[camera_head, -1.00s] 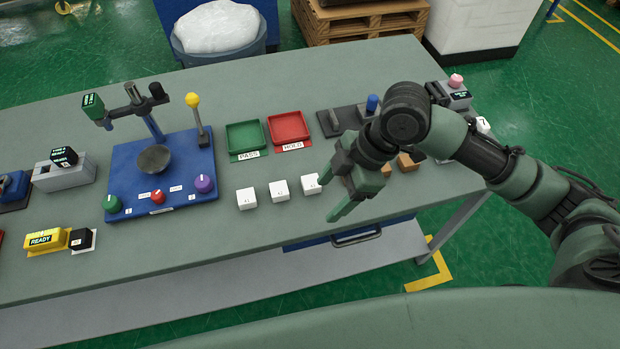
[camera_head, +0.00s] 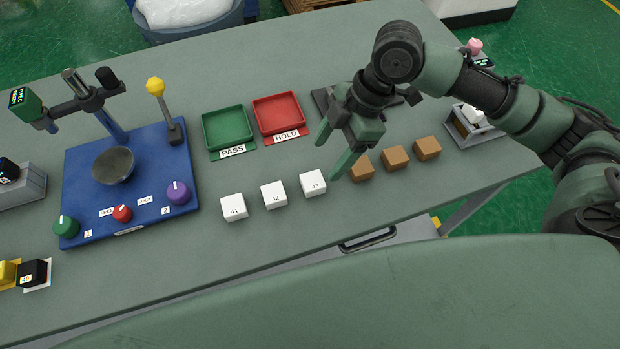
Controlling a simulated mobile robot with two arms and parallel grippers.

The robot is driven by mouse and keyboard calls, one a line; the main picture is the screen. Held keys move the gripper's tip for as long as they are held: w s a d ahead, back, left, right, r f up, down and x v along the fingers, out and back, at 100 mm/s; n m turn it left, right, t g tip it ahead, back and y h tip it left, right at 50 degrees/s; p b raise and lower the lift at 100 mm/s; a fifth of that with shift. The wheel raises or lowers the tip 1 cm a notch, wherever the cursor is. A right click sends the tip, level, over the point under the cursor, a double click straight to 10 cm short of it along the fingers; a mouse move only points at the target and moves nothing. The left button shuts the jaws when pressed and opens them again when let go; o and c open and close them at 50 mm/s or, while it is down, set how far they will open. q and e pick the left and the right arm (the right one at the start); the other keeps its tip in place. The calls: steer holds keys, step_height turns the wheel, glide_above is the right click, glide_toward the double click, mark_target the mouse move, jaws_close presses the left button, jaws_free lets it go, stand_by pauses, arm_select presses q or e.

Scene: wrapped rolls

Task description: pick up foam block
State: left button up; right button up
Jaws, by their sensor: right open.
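Three small white blocks marked 41 (camera_head: 233,208), 42 (camera_head: 274,195) and 43 (camera_head: 313,183) sit in a row on the grey-green table (camera_head: 330,285). Three brown blocks (camera_head: 361,169), (camera_head: 396,157), (camera_head: 428,148) continue the row to the right. Which of these is foam I cannot tell for certain. My right gripper (camera_head: 332,155) is open and empty, its fingers pointing down and left. It is above the table, just behind and right of block 43, with one fingertip close to that block in the picture. My left gripper is out of view.
A green PASS tray (camera_head: 228,143) and a red HOLD tray (camera_head: 279,132) lie behind the white blocks. A blue fixture (camera_head: 120,225) with knobs, a bowl and a yellow-topped lever stands at left. The table in front of the blocks is clear.

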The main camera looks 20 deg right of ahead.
mark_target(315, 180)
steer(key=shift+a+f, duration=0.2)
steer(key=shift+f, duration=0.3)
steer(key=x, duration=0.1)
steer(key=p+x, duration=0.1)
steer(key=x, duration=0.1)
steer(key=s+x, duration=0.1)
steer(key=x, duration=0.1)
steer(key=shift+a, duration=0.25)
steer(key=shift+a+f, duration=0.15)
steer(key=shift+f, duration=0.4)
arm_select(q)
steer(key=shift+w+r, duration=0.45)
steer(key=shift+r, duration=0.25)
arm_select(e)
steer(key=c, duration=1.4)
